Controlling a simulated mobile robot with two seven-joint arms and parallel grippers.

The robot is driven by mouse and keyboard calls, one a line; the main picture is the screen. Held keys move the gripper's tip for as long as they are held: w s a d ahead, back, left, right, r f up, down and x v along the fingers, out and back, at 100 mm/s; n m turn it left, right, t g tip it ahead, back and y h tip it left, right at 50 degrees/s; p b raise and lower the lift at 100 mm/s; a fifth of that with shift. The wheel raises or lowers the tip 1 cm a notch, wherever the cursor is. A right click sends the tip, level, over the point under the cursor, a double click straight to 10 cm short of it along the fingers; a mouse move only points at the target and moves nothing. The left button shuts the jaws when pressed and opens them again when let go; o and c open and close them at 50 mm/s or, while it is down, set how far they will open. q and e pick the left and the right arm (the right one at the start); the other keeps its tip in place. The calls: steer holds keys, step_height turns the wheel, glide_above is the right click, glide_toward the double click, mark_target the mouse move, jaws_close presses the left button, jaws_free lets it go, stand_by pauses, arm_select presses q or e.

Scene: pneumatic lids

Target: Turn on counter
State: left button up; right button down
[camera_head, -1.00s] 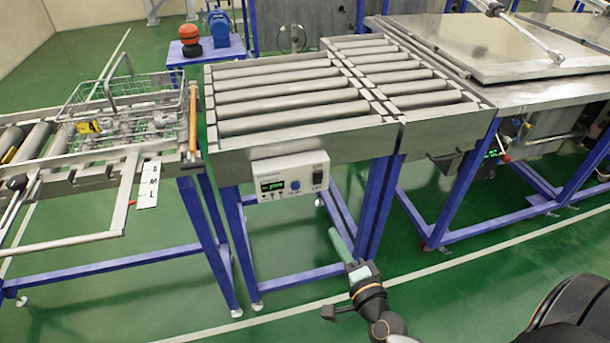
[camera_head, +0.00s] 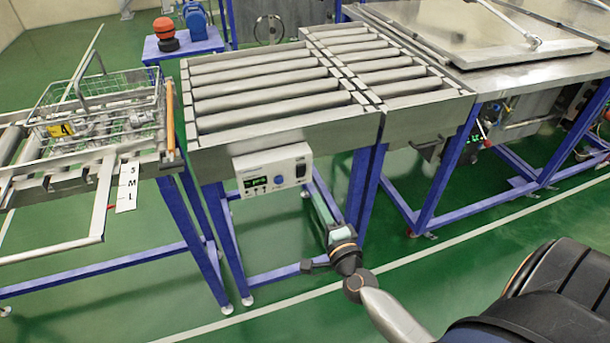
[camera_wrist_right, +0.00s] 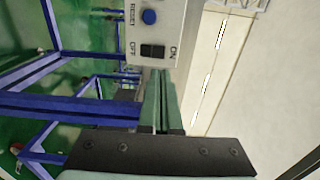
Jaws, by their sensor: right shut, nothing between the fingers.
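The counter (camera_head: 273,174) is a white box with a green display, a blue button and a black switch, mounted on the front of the roller conveyor. In the right wrist view the counter (camera_wrist_right: 172,12) shows its blue RESET button (camera_wrist_right: 149,17) and the black rocker switch (camera_wrist_right: 153,51), marked OFF and ON. My right gripper (camera_head: 318,199) is shut and empty, with green fingers pointing up at the counter's lower right. In the right wrist view its fingertips (camera_wrist_right: 161,74) are just below the switch; I cannot tell whether they touch. My left gripper is not in view.
The roller conveyor (camera_head: 262,140) stands on blue legs. A wire basket (camera_head: 100,110) with metal parts sits on the left rack. A steel table with a lid (camera_head: 490,38) stands at the right. Green floor is open in front.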

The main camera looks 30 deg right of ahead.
mark_target(301, 168)
steer(key=x, duration=0.9)
steer(key=shift+w+d, duration=0.15)
steer(key=shift+w, duration=0.2)
steer(key=shift+w+r, duration=0.15)
steer(key=shift+w, duration=0.05)
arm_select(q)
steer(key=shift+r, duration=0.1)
